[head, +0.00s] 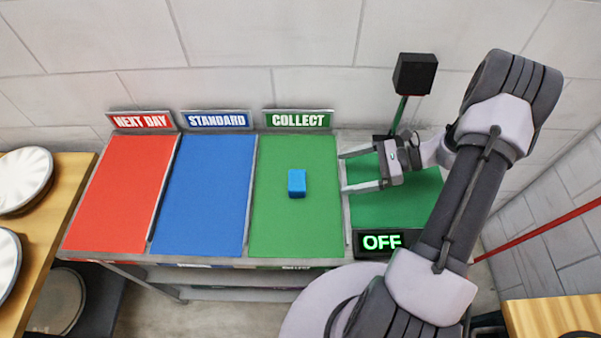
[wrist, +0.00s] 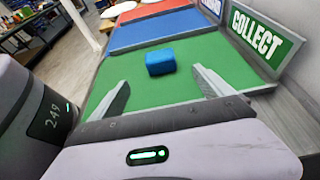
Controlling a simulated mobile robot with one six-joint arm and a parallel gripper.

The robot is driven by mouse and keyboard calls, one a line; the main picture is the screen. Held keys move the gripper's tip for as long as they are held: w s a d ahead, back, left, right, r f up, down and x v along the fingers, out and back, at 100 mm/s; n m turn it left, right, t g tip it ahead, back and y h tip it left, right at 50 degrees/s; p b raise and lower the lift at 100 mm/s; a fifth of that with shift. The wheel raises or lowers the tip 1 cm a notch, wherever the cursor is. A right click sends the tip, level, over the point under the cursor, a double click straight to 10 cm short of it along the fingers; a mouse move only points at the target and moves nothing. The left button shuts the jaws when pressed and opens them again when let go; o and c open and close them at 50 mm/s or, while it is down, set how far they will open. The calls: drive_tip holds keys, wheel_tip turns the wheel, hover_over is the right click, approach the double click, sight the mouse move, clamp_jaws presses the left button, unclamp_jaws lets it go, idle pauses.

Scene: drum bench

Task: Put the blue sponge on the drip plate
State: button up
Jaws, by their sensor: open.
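A small blue block (head: 297,183), which looks like the blue sponge, lies on the green panel under the COLLECT sign (head: 297,119). In the wrist view the blue block (wrist: 160,61) shows ahead, between and beyond the fingertips. My gripper (head: 342,171) is open and empty, with its fingers pointing left toward the block and apart from it. It is at the right edge of the COLLECT panel. Its fingers also show in the wrist view (wrist: 161,77). I cannot identify a drip plate by any label.
A red panel (head: 120,190) and a blue panel (head: 203,195) lie to the left. A green surface (head: 385,212) with an OFF display (head: 381,242) and a black box on a post (head: 414,74) are at right. White plates (head: 22,180) lie on a wooden table at far left.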

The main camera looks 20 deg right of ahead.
sight(300, 179)
drive_tip(key=b+x, duration=0.1)
drive_tip(key=x, duration=0.6)
drive_tip(key=b+x, duration=0.1)
drive_tip(key=x, duration=0.7)
drive_tip(key=shift+r+b, duration=0.25)
drive_tip(key=shift+b, duration=0.05)
drive_tip(key=shift+d, duration=0.1)
drive_tip(key=c, duration=1.5)
drive_tip(key=shift+r, duration=0.15)
drive_tip(key=shift+c, duration=0.2)
